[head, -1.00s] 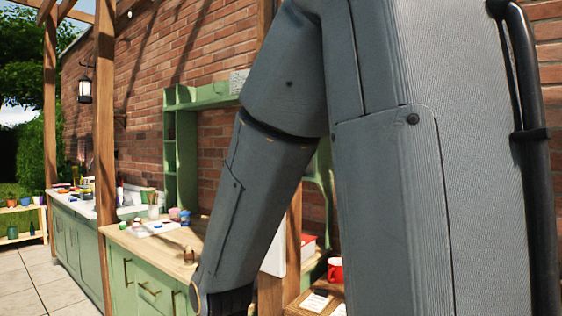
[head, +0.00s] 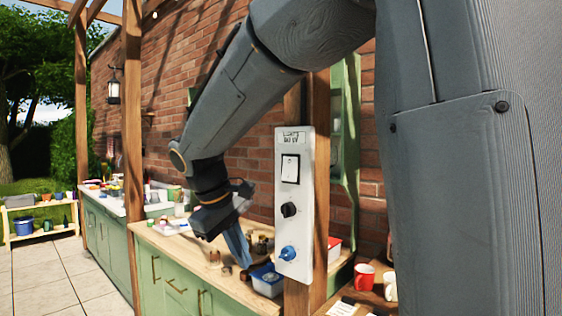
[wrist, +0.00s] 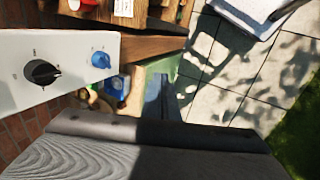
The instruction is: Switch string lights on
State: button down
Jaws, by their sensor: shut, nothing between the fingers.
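A white control panel (head: 294,230) is fixed upright on a wooden post. Under a small label, probably reading "LIGHTS", sits a white rocker switch (head: 290,168) in a black frame. Below are a black knob (head: 289,210) and a blue knob (head: 288,253). The wrist view shows the panel (wrist: 85,45) at left, with the black knob (wrist: 42,72) and blue knob (wrist: 101,60); the rocker is outside that view. My gripper (head: 245,262) is shut and empty, pointing down to the left of the panel, apart from it. It also shows in the wrist view (wrist: 158,85).
A wooden-topped green counter (head: 200,263) with small pots and a blue container (head: 267,280) lies below my gripper. Red mug (head: 364,276) and a white mug stand at right. A brick wall is behind. Paving (head: 50,275) is clear at left.

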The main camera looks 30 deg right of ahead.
jog(key=w+d+r+h, duration=0.1)
jog(key=r+h, duration=0.1)
jog(key=r, duration=1)
jog(key=w+d+r+t+h+p, duration=0.1)
jog(key=w+d+r+h, duration=0.1)
jog(key=r, duration=1.1)
jog(key=shift+p, duration=0.3)
jog(key=shift+w, duration=0.1)
jog(key=p, duration=0.2)
send_near(288, 178)
notch_tip(288, 178, down, 3)
jog(key=shift+w+d+f+p, duration=0.2)
jog(key=shift+d+p, duration=0.1)
jog(key=shift+d, duration=0.3)
jog(key=shift+w+d+f+p, duration=0.1)
jog(key=shift+d+f+p, duration=0.2)
jog(key=shift+d, duration=0.35)
jog(key=shift+w+d+f+p, duration=0.15)
jog(key=shift+d+p, duration=0.2)
jog(key=shift+d, duration=0.25)
